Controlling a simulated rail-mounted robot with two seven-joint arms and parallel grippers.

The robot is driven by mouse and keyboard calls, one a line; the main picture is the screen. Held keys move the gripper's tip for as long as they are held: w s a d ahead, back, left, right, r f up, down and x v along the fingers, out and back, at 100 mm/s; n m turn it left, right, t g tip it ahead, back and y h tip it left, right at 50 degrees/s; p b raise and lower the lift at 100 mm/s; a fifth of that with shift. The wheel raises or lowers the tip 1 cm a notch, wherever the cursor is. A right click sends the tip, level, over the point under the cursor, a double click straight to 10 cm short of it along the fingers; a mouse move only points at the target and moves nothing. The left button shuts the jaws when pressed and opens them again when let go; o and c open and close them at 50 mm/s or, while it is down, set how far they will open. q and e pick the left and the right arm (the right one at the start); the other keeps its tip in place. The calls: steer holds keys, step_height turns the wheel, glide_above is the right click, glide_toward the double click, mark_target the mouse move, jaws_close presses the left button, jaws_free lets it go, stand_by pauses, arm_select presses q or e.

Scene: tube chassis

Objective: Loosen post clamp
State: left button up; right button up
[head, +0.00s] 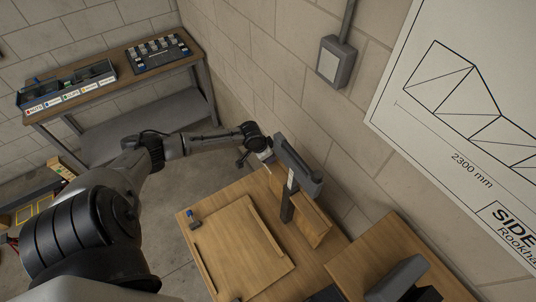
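A dark upright post (287,208) stands at the back edge of the wooden bench, with a pale strip on its upper part. A thick dark grey bar (299,163) sits at its top; I cannot tell for sure which part is the post clamp. My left arm reaches in from the left, and my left gripper (264,156) is beside the left end of the bar. It is small in the picture, and I cannot tell whether its fingers are apart or touch anything. My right gripper is not in view.
The wooden bench (188,247) carries a board with raised strips and a small blue-and-black item (194,221). Another wooden surface (345,265) is at lower right. A side table (122,85) with bins and a tray stands at the back left. A wall box (337,62) hangs above.

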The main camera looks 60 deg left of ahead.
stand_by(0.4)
arm_select(q)
steer(key=o, duration=0.7)
steer(key=shift+o, duration=1.1)
steer(key=b+v, duration=0.1)
steer(key=v, duration=1.2)
steer(key=shift+r, duration=0.4)
steer(key=shift+s+f, duration=0.1)
